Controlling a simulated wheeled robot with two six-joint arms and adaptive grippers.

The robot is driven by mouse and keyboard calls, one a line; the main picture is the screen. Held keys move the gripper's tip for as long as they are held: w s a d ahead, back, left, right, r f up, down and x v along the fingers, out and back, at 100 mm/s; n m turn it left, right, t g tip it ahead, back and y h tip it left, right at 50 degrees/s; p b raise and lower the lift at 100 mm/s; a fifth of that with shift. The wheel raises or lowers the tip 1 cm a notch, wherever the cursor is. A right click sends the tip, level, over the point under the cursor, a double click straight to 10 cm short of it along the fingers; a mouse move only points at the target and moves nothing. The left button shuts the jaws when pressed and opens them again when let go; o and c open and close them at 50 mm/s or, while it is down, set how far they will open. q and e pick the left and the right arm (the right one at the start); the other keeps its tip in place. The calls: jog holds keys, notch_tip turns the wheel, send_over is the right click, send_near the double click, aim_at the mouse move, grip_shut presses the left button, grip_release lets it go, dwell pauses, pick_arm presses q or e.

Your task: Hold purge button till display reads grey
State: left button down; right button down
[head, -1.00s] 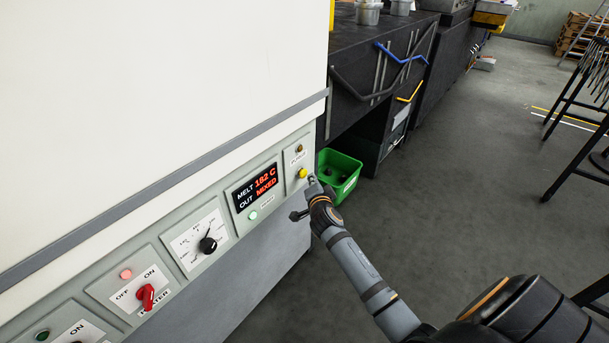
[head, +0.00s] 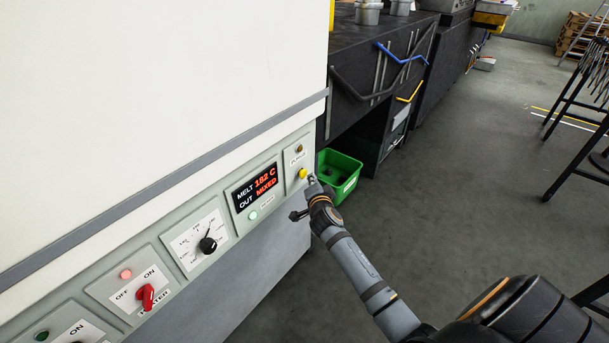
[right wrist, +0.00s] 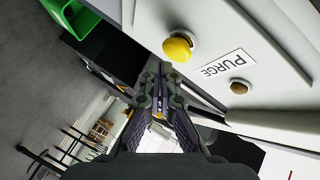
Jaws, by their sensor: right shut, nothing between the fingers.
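The yellow purge button (head: 303,173) sits on the right end of the grey control panel. It also shows in the right wrist view (right wrist: 178,48), beside the PURGE label (right wrist: 228,62). The display (head: 256,188) reads "MELT 182 C" and "OUT MIXED" in red. My right gripper (head: 312,181) is just right of the button in the head view. In the right wrist view the closed fingertips (right wrist: 158,68) are just below the button, and a small gap seems to show between them. The fingers hold nothing. My left gripper is not in view.
A red heater switch (head: 146,296), a black dial (head: 208,245) and a lit green lamp (head: 253,215) are on the panel. A small brown lamp (right wrist: 240,86) is near the button. A green bin (head: 338,172) stands on the floor behind my gripper.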

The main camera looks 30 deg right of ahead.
jog(key=shift+w+a, duration=0.15)
jog(key=shift+w, duration=0.2)
jog(key=shift+b, duration=0.3)
jog(key=shift+w+a+b, duration=0.2)
jog(key=shift+w+b, duration=0.1)
jog(key=shift+w, duration=0.2)
dwell(0.4)
dwell(0.4)
jog(key=shift+s+d, duration=0.35)
jog(key=shift+s, duration=0.55)
